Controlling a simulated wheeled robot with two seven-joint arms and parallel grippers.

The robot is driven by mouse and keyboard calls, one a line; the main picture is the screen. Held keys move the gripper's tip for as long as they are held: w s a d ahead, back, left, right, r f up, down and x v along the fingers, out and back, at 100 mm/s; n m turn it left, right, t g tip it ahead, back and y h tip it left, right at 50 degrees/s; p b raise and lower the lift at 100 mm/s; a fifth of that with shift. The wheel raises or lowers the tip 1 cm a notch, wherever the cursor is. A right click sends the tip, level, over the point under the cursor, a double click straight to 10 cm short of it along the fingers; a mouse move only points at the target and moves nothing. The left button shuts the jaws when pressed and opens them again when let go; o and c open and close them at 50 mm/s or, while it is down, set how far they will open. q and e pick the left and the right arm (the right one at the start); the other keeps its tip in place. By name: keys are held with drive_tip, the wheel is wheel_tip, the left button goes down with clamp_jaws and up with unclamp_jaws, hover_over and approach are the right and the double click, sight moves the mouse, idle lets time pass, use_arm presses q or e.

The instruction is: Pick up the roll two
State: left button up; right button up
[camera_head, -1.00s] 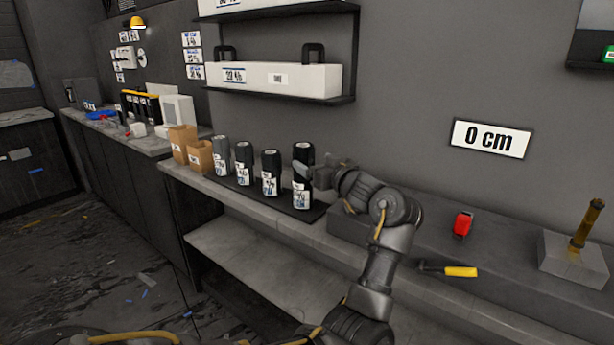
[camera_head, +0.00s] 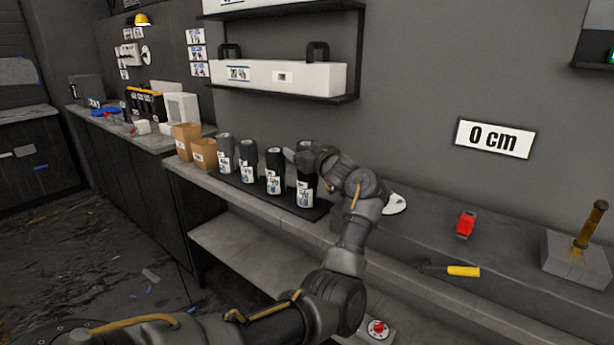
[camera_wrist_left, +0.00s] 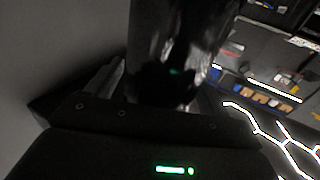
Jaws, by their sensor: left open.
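Several dark, upright rolls with white labels stand in a row on a black mat (camera_head: 243,193) on the bench: one at the left end (camera_head: 226,153), a second (camera_head: 248,163), a third (camera_head: 274,173) and the rightmost (camera_head: 305,190). I cannot tell which label reads two. My left gripper (camera_head: 294,156) is open at the tops of the two right-hand rolls, partly hiding the rightmost. In the left wrist view, a dark glossy roll (camera_wrist_left: 178,45) stands close in front of the open jaws, apparently between the fingers. Contact cannot be told. My right gripper is out of view.
Brown boxes (camera_head: 204,154) stand left of the rolls. A shelf with a white box (camera_head: 290,76) hangs above. To the right are a white tool (camera_head: 395,204), a red tool (camera_head: 465,223) and a yellow-handled tool (camera_head: 463,271). The bench around these tools has free room.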

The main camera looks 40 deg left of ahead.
use_arm(q)
drive_tip(key=shift+a, duration=0.1)
drive_tip(key=c, duration=1.6)
drive_tip(key=shift+r, duration=0.1)
drive_tip(key=shift+c, duration=0.5)
drive_tip(key=shift+w+r, duration=0.1)
